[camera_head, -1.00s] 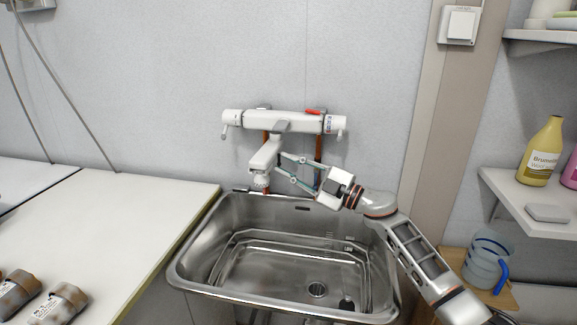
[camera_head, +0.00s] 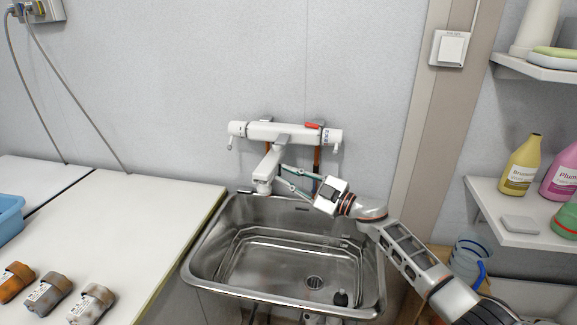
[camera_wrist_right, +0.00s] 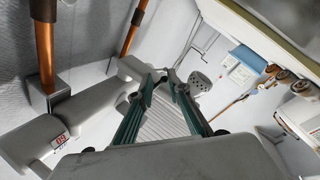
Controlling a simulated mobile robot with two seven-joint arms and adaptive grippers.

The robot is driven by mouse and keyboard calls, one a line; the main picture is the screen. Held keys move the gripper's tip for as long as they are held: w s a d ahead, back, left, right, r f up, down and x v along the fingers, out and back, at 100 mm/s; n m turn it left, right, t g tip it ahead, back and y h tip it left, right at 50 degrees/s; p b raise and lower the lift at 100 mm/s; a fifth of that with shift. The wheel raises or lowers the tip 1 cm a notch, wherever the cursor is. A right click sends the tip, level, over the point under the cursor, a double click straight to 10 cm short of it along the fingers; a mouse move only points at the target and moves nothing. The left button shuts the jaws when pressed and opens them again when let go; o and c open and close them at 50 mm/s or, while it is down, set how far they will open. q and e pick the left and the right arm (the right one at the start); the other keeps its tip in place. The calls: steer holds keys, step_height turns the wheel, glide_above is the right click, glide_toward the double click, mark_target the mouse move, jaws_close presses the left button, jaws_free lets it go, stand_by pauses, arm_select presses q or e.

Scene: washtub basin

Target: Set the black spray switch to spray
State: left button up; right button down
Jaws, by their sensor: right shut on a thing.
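The white tap (camera_head: 285,132) is on the wall above the sink, its spout angled down to a spray head (camera_head: 264,184). My right gripper (camera_head: 279,176) reaches in from the right, with its fingertips at the spray head. In the right wrist view my gripper's teal fingers (camera_wrist_right: 160,82) converge beside the grey tap body (camera_wrist_right: 85,118) and are shut on a small part at the spout end. The black spray switch cannot be made out clearly; the fingertips seem to hide it. My left gripper is not in view.
The steel sink (camera_head: 205,245) lies below, with a dark plug (camera_head: 341,298) in it. A white counter (camera_head: 150,215) with several brown-and-grey items is on the left. A shelf (camera_head: 500,205) with bottles and a jug (camera_head: 468,262) are on the right.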

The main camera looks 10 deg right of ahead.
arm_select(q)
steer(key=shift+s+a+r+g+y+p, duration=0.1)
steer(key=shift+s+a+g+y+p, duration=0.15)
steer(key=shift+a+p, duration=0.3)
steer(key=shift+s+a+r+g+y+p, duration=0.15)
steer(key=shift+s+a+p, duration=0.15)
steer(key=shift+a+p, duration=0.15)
arm_select(e)
steer(key=shift+s+r+m, duration=0.15)
steer(key=shift+r+m, duration=0.55)
steer(key=shift+m, duration=0.5)
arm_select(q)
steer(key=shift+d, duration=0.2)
arm_select(e)
steer(key=shift+h, duration=0.3)
steer(key=c, duration=1.8)
jaws_free()
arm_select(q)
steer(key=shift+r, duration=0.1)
arm_select(e)
steer(key=shift+s+f, duration=0.1)
steer(key=shift+f, duration=0.1)
steer(key=v, duration=1.2)
